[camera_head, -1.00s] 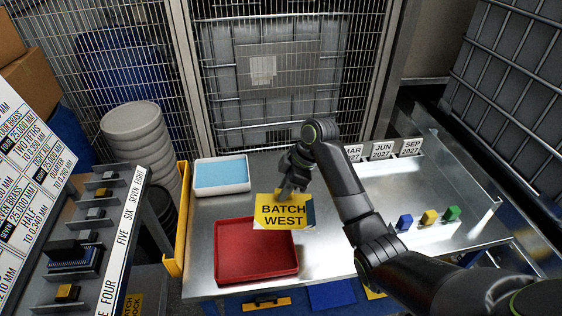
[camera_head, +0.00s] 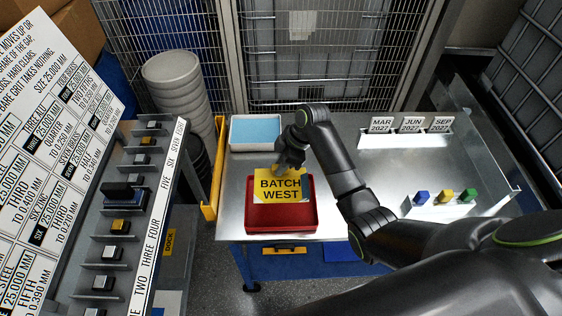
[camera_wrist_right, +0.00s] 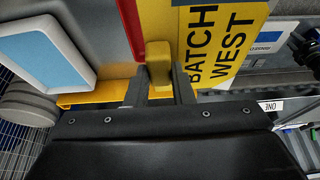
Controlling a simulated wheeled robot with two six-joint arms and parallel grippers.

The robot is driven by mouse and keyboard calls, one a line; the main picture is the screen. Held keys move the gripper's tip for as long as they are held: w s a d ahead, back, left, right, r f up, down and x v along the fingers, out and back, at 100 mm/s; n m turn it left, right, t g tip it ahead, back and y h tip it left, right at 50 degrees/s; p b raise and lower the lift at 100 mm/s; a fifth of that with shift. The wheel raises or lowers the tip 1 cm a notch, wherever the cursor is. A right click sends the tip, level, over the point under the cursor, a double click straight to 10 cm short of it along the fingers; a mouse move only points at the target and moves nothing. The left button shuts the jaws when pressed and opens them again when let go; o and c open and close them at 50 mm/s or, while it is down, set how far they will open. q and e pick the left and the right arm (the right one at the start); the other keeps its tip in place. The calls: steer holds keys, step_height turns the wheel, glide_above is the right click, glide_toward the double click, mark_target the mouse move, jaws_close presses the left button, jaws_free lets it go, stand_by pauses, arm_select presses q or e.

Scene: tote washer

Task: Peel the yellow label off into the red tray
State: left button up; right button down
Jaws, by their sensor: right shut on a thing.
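The yellow label (camera_head: 281,185) reads BATCH WEST in black. It appears over the back half of the red tray (camera_head: 281,220) in the head view; I cannot tell whether it touches the tray. My right gripper (camera_head: 283,167) is at the label's back edge. In the right wrist view, its fingers (camera_wrist_right: 160,88) are shut on a yellow tab at the edge of the label (camera_wrist_right: 215,45). A strip of the red tray (camera_wrist_right: 131,25) shows beside the label there. My left gripper is out of view.
A white tub with a blue pad (camera_head: 256,131) stands behind the tray. MAR, JUN and SEP cards (camera_head: 411,126) stand at the back right. Blue, yellow and green blocks (camera_head: 445,195) sit at the right. Middle steel tabletop (camera_head: 385,175) is partly clear, with my right arm across it.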

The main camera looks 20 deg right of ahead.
steer(key=shift+r+p, duration=0.15)
steer(key=shift+p, duration=0.2)
steer(key=shift+f+b, duration=2.15)
steer(key=shift+f, duration=1.05)
steer(key=shift+f+b, duration=1.3)
steer(key=shift+f, duration=0.9)
steer(key=shift+f, duration=0.45)
steer(key=c, duration=1.2)
jaws_free()
steer(key=shift+o, duration=0.2)
steer(key=shift+r, duration=0.1)
steer(key=shift+r+p, duration=3.5)
